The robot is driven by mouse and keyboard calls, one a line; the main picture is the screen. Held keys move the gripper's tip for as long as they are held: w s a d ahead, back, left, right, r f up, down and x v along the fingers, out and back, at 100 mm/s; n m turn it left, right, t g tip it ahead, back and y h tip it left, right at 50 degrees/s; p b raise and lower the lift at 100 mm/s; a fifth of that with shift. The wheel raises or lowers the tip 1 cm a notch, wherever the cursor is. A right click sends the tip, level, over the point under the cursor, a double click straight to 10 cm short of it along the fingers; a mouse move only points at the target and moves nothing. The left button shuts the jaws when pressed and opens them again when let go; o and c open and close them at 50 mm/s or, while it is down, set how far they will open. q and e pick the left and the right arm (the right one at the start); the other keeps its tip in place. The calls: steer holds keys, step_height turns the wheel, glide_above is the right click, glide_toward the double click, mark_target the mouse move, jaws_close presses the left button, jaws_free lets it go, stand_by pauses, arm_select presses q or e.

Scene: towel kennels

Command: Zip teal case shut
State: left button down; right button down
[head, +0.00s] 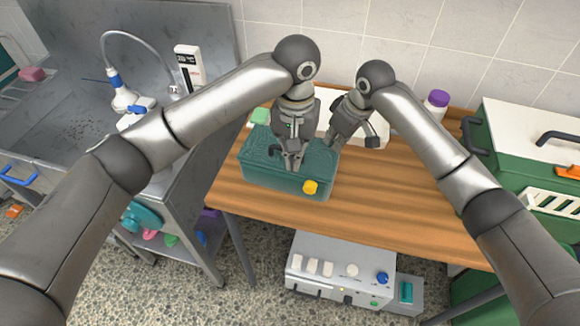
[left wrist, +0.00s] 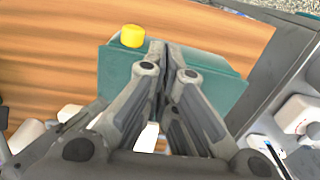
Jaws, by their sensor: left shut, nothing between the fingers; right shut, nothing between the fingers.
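The teal case (head: 265,177) sits on the left part of the wooden table. It also shows in the left wrist view (left wrist: 118,75), partly hidden behind my left gripper. A yellow piece (head: 310,187) is at the case's front right corner; it shows in the left wrist view (left wrist: 132,36) too. My left gripper (head: 292,165) is shut and empty, fingers pointing down over the middle of the case. I cannot tell whether its tips touch the case. My right gripper (head: 340,135) is shut and empty near the case's back right side.
A white object (head: 322,118) lies behind the case, partly hidden by my arms. A purple-capped bottle (head: 436,103) stands at the table's back. A green and white kennel (head: 500,150) is at right, a steel sink (head: 60,120) at left. The table's front right (head: 400,205) is clear.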

steer(key=shift+f, duration=0.1)
steer(key=shift+r, duration=3.6)
